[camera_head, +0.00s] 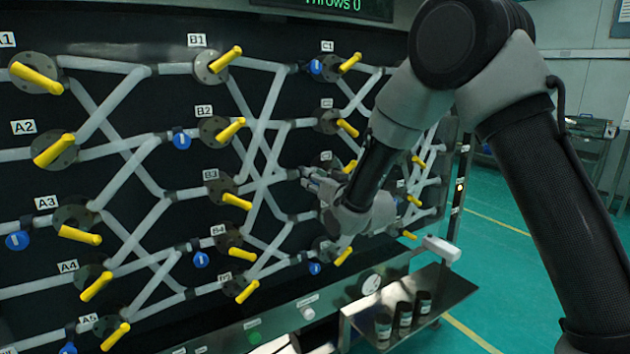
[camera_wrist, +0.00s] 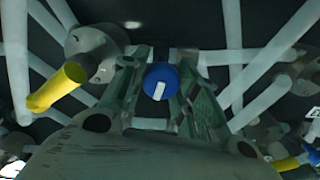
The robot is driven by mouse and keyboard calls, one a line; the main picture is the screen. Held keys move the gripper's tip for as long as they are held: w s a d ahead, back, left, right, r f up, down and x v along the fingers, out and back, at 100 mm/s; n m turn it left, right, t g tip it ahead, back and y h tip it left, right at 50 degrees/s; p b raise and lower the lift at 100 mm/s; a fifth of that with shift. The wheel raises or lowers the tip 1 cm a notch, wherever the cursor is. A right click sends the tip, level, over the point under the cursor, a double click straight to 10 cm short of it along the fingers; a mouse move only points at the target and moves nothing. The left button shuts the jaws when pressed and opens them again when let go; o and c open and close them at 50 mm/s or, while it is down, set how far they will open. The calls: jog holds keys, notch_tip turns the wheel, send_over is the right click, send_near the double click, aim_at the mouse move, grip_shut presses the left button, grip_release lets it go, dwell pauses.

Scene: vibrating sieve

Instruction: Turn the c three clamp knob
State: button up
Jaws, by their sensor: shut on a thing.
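The blue clamp knob (camera_wrist: 161,82) with a white mark sits between the fingertips of my gripper (camera_wrist: 160,85) in the wrist view. The fingers are shut on it from both sides. The white mark is near upright, slightly tilted. In the head view my gripper (camera_head: 308,175) is at the panel beside the third valve of the C column, and its fingers hide the knob. A yellow valve handle (camera_wrist: 56,86) on a grey round flange (camera_wrist: 96,50) is left of the fingers in the wrist view.
White pipes (camera_head: 262,170) and several yellow handles, such as the one at B3 (camera_head: 237,201), stick out from the dark panel around my gripper. Another blue knob (camera_head: 316,67) is by C1. A metal shelf (camera_head: 425,310) with dark jars (camera_head: 404,318) juts out below right.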

jog(key=m, duration=0.4)
jog(key=shift+m, duration=0.3)
jog(key=m, duration=0.4)
jog(key=shift+d+f, duration=0.1)
jog(key=m, duration=0.5)
jog(key=shift+w, duration=0.1)
jog(key=shift+f+m, duration=0.15)
jog(key=shift+m, duration=1.65)
jog(key=o, duration=1)
jog(key=shift+d, duration=0.1)
